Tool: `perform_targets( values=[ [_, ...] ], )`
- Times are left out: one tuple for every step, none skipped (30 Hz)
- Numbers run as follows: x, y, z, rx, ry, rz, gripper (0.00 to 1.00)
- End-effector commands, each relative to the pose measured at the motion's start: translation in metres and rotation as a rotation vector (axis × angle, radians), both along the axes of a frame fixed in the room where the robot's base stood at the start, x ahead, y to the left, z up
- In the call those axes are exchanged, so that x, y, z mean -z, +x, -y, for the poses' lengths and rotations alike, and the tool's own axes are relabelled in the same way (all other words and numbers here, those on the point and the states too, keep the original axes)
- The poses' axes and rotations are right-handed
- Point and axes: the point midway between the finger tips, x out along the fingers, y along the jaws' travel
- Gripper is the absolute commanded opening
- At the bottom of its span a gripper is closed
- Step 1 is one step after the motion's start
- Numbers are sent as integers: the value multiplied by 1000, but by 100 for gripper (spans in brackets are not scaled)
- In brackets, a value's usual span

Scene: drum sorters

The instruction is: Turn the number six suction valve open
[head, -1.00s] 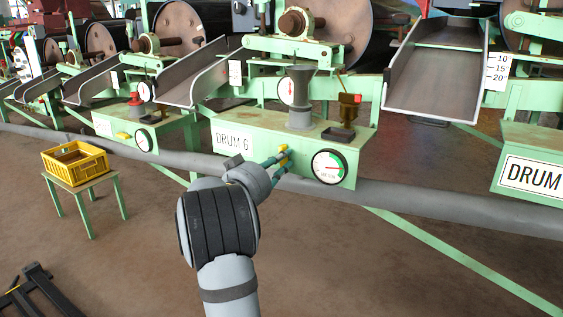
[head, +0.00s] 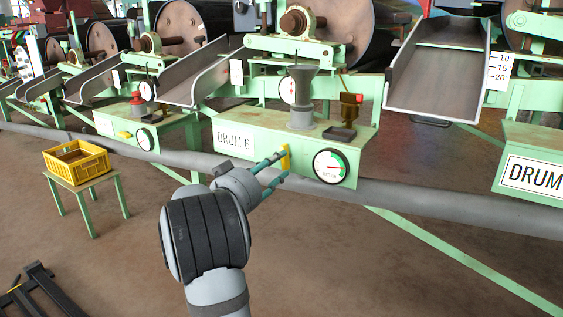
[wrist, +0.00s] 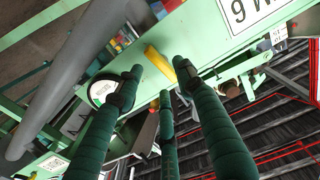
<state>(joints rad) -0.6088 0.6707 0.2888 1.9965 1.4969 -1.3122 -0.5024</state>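The number six suction valve shows as a yellow lever handle (head: 286,158) on the front of the green box marked DRUM 6 (head: 190,120). In the head view the handle stands close to upright. My gripper (head: 279,168) is just left of it, its teal fingers spread apart and pointing at it. In the wrist view the yellow handle (wrist: 158,61) lies beyond and between the fingertips (wrist: 157,78). The fingers look open and hold nothing; whether one touches the handle I cannot tell. The valve's stem is hidden behind the handle.
A round suction gauge (head: 330,166) sits right of the handle. A thick grey pipe (head: 430,200) runs below the box. A yellow crate (head: 76,161) stands on a small green table at left. The floor in front is mostly clear.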

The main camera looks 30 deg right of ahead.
Motion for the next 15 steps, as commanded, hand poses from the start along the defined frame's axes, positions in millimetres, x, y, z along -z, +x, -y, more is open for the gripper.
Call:
perform_targets(
  values=[
    [0,-6,-11,-4,-1,-1,38],
    [0,-9,-17,-5,0,0,38],
    [0,-14,-24,-4,-1,-1,38],
    [0,-18,-29,-4,-1,-1,38],
    [0,-21,-34,-3,0,0,38],
    [0,-25,-41,-3,-2,-1,38],
    [0,-28,-45,-3,1,-2,38],
    [0,-30,-49,-3,0,0,38],
    [0,-33,-53,-2,-1,0,38],
    [0,-35,-57,-2,1,1,38],
    [0,-37,-59,-2,1,1,38],
    [0,-39,-62,-1,0,0,38],
    [0,-40,-63,-1,0,0,38],
    [0,-41,-65,0,0,0,38],
    [0,-42,-66,0,0,0,38]
  ],
)
